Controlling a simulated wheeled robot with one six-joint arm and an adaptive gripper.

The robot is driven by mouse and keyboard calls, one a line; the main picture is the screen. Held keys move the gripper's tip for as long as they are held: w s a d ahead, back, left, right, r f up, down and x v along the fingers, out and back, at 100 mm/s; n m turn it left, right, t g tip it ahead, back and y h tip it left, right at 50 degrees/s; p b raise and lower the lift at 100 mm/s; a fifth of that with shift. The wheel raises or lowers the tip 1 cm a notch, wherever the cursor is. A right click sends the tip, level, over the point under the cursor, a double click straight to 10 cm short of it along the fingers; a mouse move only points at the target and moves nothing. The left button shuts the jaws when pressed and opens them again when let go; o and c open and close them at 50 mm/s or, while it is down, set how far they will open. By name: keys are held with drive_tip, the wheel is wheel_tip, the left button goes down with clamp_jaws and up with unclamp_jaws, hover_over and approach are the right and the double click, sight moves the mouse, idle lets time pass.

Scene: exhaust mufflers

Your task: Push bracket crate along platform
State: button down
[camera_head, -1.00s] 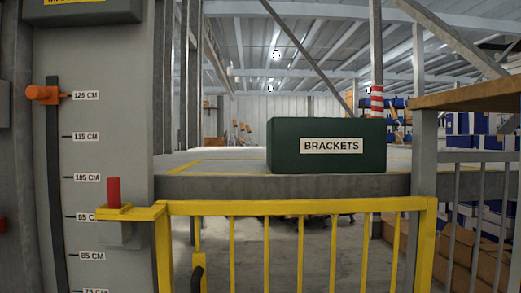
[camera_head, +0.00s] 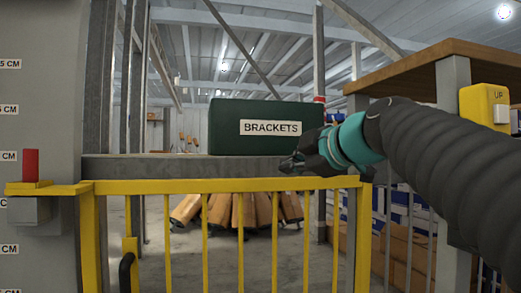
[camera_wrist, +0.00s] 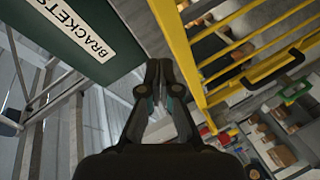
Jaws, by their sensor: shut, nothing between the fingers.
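The dark green bracket crate (camera_head: 228,125) with a white BRACKETS label stands upright on the grey platform (camera_head: 130,168) in the head view. My gripper (camera_head: 290,165) is shut and empty. It reaches in from the right, in front of the crate's lower right part, and covers a bit of the platform edge. In the wrist view the crate (camera_wrist: 60,52) lies at upper left, and my gripper (camera_wrist: 158,68) points up the middle beside it. I cannot tell whether the fingers touch the crate.
A yellow railing gate (camera_head: 222,186) stands in front of the platform. A grey post with a height scale (camera_head: 40,110) is at left. A wooden shelf (camera_head: 430,62) and a yellow UP button box (camera_head: 486,105) are at right.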

wheel_tip(320, 180, up, 8)
drive_tip(key=w+a+n+t+y+b, duration=0.1)
drive_tip(key=w+a+n+y+b, duration=0.15)
drive_tip(key=n, duration=0.35)
drive_tip(key=p, duration=0.5)
approach(246, 130)
drive_tip(key=shift+y, duration=0.35)
drive_tip(key=x, duration=0.5)
drive_tip(key=shift+w+a+f, duration=0.1)
drive_tip(key=shift+a, duration=0.35)
drive_tip(key=shift+w+f, duration=0.1)
drive_tip(key=shift+w, duration=0.55)
